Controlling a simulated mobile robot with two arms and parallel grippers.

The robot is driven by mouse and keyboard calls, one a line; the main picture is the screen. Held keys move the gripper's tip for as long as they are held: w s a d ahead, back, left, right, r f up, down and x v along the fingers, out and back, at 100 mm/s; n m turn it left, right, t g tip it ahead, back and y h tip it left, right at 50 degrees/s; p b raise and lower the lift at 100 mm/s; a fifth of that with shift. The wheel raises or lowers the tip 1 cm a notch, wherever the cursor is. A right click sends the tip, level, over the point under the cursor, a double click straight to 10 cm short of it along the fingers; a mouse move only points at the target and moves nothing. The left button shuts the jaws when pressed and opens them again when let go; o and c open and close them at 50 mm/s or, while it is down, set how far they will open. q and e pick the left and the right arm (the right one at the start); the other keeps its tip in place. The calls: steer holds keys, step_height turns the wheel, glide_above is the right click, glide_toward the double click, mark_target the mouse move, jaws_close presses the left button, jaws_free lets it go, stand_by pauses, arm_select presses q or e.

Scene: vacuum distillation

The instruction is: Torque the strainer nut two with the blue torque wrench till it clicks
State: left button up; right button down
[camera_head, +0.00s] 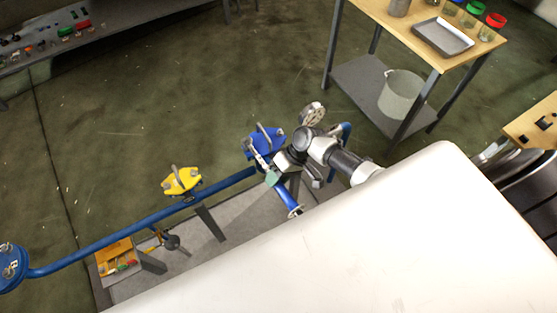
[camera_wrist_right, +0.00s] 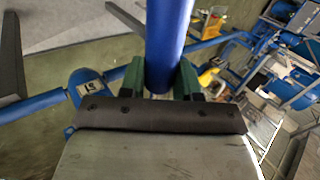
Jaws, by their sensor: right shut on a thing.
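My right gripper (camera_head: 273,177) is at the blue pipework, beside the blue-handled valve, in the head view. In the right wrist view its green-padded fingers (camera_wrist_right: 161,80) are shut on a smooth blue bar, which I take as the handle of the blue torque wrench (camera_wrist_right: 167,38). The bar runs up out of that picture, so its working end is hidden there. In the head view a blue bar (camera_head: 285,196) with a pale ringed end shows just below the gripper; I cannot tell whether it is the wrench or pipe. Strainer nut two cannot be made out. My left gripper is not in view.
A blue pipe (camera_head: 140,225) runs from the left, with a yellow-handled valve (camera_head: 182,181). The blue-handled valve (camera_head: 265,142) and a round gauge (camera_head: 312,114) are close to my right arm. An orange box (camera_head: 116,254) stands below. A wooden-topped table (camera_head: 400,38) is at upper right.

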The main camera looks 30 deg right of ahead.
steer(key=shift+a+r+m+t+p, duration=0.25)
steer(key=shift+a+m+t+p, duration=0.2)
steer(key=shift+a+p, duration=0.3)
steer(key=shift+a+f+m+t, duration=0.15)
steer(key=shift+a+m+t, duration=0.1)
steer(key=shift+a+m, duration=0.3)
steer(key=shift+a, duration=0.15)
steer(key=a+m+p, duration=0.1)
steer(key=a+t+p, duration=0.1)
steer(key=shift+w+a+m, duration=0.2)
steer(key=shift+a+m, duration=0.2)
